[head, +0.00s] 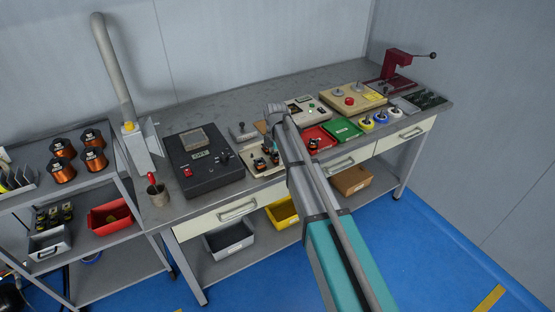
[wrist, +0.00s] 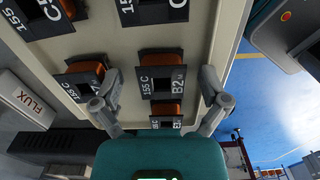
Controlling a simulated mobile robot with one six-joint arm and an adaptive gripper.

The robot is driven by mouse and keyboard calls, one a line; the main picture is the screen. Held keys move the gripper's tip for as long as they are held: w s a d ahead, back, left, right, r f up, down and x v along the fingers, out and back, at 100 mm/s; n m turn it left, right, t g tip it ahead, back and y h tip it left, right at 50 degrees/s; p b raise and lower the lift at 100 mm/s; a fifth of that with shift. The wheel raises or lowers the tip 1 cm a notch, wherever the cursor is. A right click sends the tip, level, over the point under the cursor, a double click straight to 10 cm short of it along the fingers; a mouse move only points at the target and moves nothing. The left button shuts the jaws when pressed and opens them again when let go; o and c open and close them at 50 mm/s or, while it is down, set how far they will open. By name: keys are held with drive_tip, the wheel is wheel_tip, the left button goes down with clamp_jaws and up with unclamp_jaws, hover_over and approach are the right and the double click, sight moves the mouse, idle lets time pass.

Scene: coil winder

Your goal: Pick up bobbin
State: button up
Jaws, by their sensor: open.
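In the wrist view, a bobbin (wrist: 162,86) with black flanges, an orange-brown winding and a label reading 155 C and B2 is on a cream tray (wrist: 215,35). My gripper (wrist: 160,74) is open, with one finger on each side of this bobbin and visible gaps. Another labelled bobbin (wrist: 82,82) is close beside the left finger. A further one (wrist: 165,123) shows just in front of the gripper's body. In the head view, the cream tray (head: 262,169) is on the bench below the end of my arm, which hides part of it.
More bobbins (wrist: 150,10) line the far part of the tray in the wrist view. A FLUX container (wrist: 25,100) is at left. On the bench (head: 120,103), a black instrument (head: 205,175) is left of the tray; red and green trays (head: 343,129) are to its right.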

idle(0.3)
drive_tip(key=shift+s+r, duration=0.1)
drive_tip(key=shift+r, duration=0.05)
drive_tip(key=c, duration=1)
clamp_jaws()
